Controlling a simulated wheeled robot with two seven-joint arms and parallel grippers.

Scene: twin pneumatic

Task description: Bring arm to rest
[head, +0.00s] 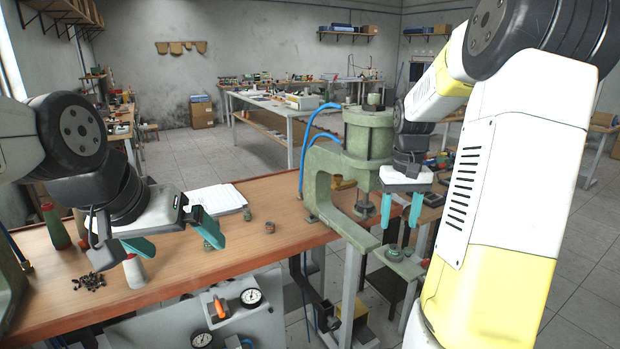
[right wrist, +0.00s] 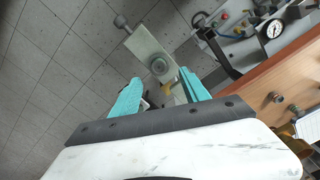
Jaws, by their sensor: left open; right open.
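My right gripper (head: 401,214) is open, fingers pointing down, in front of the green C-frame pneumatic press (head: 330,190). It is above a small platform with a round green part (head: 394,254) on it. The right wrist view shows my open fingers (right wrist: 162,95) with a platform and round part (right wrist: 158,66) beyond them; nothing shows gripped. My left gripper (head: 173,237) is open over the wooden bench (head: 290,205). A white bottle (head: 135,273) stands below one left finger and a small green part (head: 207,245) below the other; contact cannot be told.
Two small parts (head: 247,214) (head: 270,227) stand near the bench middle. A gauge panel (head: 240,320) is at the front.

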